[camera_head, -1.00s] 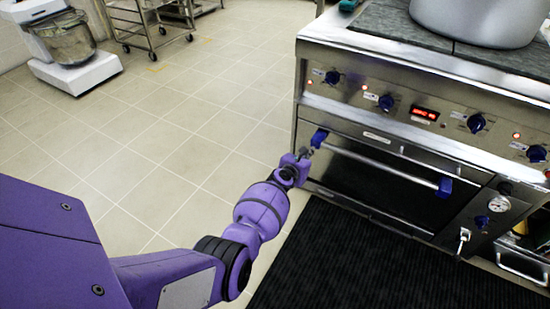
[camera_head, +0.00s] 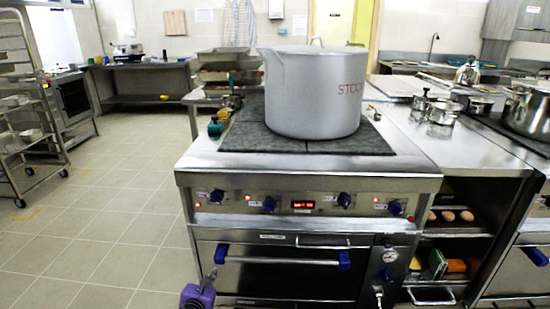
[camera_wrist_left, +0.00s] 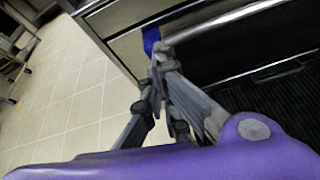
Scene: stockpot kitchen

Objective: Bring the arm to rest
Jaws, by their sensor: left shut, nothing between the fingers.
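My left gripper (camera_head: 207,279) shows at the bottom of the head view, in front of the left end of the oven door. In the left wrist view its grey fingers (camera_wrist_left: 158,68) are shut with nothing between them. Their tips are close to the blue bracket (camera_wrist_left: 151,40) at the left end of the oven handle; I cannot tell whether they touch it. The oven handle (camera_head: 285,261) runs across the closed oven door. My right gripper is not in view.
A large grey stockpot (camera_head: 312,95) stands on the dark cooktop (camera_head: 240,138) of the range. A wheeled rack (camera_head: 28,130) stands at the far left. Tiled floor (camera_head: 90,235) left of the range is clear.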

